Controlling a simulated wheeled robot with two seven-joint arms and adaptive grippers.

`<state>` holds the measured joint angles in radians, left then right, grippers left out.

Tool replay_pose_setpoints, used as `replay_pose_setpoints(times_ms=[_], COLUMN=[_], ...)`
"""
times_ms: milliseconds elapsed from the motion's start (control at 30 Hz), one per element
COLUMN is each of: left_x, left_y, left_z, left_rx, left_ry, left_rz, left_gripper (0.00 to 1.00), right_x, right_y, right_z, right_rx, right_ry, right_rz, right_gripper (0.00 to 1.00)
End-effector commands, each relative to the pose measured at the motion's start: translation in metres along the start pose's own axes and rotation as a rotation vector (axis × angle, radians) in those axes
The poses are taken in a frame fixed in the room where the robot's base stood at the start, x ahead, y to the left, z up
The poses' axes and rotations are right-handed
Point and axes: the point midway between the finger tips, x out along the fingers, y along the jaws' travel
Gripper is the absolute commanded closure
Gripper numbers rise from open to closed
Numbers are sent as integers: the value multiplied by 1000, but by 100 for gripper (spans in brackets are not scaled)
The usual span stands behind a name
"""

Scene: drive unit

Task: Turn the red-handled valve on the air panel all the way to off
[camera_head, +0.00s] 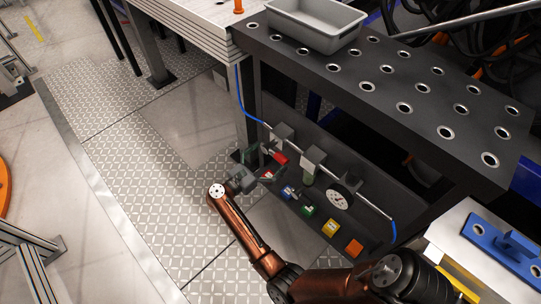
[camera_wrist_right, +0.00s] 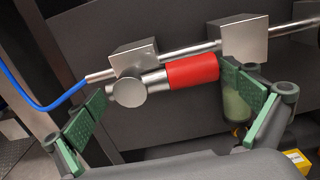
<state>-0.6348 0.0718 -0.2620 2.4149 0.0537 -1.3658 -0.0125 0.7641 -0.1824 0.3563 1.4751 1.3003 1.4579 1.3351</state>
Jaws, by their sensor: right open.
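The valve's red handle (camera_head: 280,158) is on the air panel (camera_head: 365,232), low under the dark table. In the right wrist view the red handle (camera_wrist_right: 193,71) extends right from a round silver hub (camera_wrist_right: 129,92), roughly along the silver pipe. My right gripper (camera_head: 257,172) is at the valve, its green fingers open. In the wrist view the right gripper (camera_wrist_right: 163,92) has one finger left of the hub and the other by the handle's right end, seeming close to it; contact cannot be told. My left gripper is not in view.
A filter bowl (camera_wrist_right: 237,105) and a gauge (camera_head: 340,197) are right of the valve. A blue hose (camera_head: 242,100) meets the pipe on the left. Several coloured blocks (camera_head: 308,210) line the panel's lower front. The perforated table top (camera_head: 350,70) overhangs the panel.

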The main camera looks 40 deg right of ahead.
Motion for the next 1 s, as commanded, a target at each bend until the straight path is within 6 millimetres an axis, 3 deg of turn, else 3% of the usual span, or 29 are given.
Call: replay_pose_setpoints(times_ms=[200, 900, 1000], left_x=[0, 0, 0], left_y=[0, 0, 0], left_z=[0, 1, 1], left_rx=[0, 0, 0], left_ry=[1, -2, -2], left_rz=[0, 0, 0], left_gripper=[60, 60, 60], right_x=[0, 0, 1], right_y=[0, 0, 0], right_z=[0, 0, 0], right_rx=[0, -1, -2], right_ry=[0, -1, -1], right_rz=[0, 1, 1], right_gripper=[1, 49, 50])
